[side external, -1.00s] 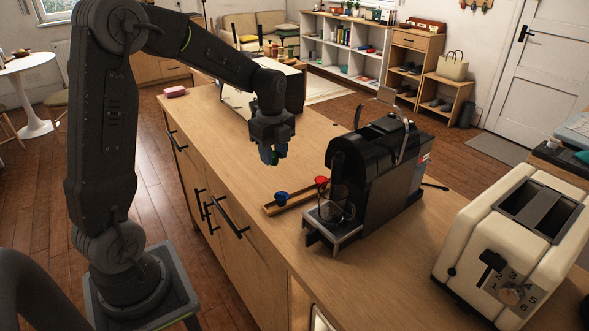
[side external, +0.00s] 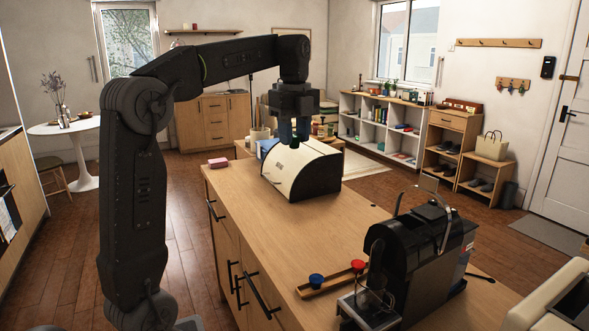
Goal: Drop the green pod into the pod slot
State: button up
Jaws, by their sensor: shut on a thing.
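The black coffee machine (side external: 408,244) stands on the counter at the lower right, well away from my gripper. Its metal lever (side external: 446,226) stands raised at the top. The pod slot itself cannot be made out from this angle.
A wooden pod tray (side external: 334,281) holds a blue pod (side external: 316,280) and a red pod (side external: 357,265) beside the machine. A glass cup (side external: 371,292) stands under the spout. The bread box (side external: 290,172) is at the counter's far end, near a pink sponge (side external: 218,162). The counter's middle is clear.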

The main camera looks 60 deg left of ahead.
notch_tip(320, 180, up, 2)
jog(key=shift+r, duration=0.25)
jog(key=w+d+m, duration=0.3)
jog(key=w+d, duration=0.3)
jog(key=d, duration=0.6)
jog(key=w+d+m, duration=0.3)
jog(key=w+d, duration=0.3)
jog(key=d, duration=0.5)
jog(key=shift+w+f, duration=0.1)
jog(key=shift+f, duration=5.75)
jog(key=shift+f, duration=0.1)
jog(key=o, duration=1)
jog(key=shift+c, duration=0.2)
